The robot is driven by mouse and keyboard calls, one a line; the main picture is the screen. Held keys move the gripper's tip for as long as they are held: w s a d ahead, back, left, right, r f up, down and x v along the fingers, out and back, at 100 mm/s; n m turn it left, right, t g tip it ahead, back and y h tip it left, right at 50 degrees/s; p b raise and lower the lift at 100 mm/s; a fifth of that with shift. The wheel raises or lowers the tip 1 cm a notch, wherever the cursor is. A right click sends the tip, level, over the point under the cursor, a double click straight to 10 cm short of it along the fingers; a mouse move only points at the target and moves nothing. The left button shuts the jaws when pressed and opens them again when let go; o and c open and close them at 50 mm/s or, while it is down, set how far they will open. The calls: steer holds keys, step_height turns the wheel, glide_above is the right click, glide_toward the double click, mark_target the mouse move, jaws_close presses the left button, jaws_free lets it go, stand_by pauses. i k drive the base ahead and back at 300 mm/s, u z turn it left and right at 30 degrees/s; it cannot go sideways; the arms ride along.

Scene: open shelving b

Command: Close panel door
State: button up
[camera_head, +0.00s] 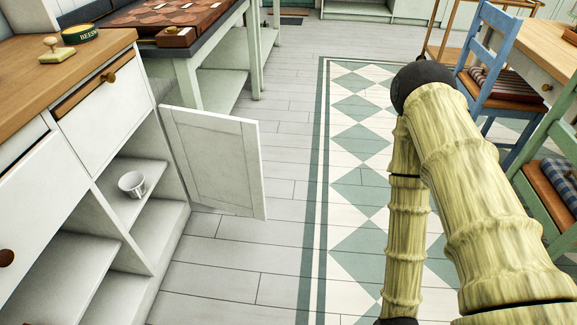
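The white panel door (215,158) stands open at the right side of the white cabinet (145,120). It juts out over the floor, and the open shelves show to its left. My arm fills the right of the head view, in a pale yellow, bark-like texture, and stands well apart from the door. My gripper is not visible in this view.
A green tin (80,33) and a brush (56,50) lie on the wooden counter (45,75). Blue (490,60) and green chairs stand right. Grey plank floor (265,240) right of the door is clear.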

mark_target(218, 156)
steer(key=z, duration=0.75)
steer(key=i, duration=3.1)
steer(key=u, duration=3.55)
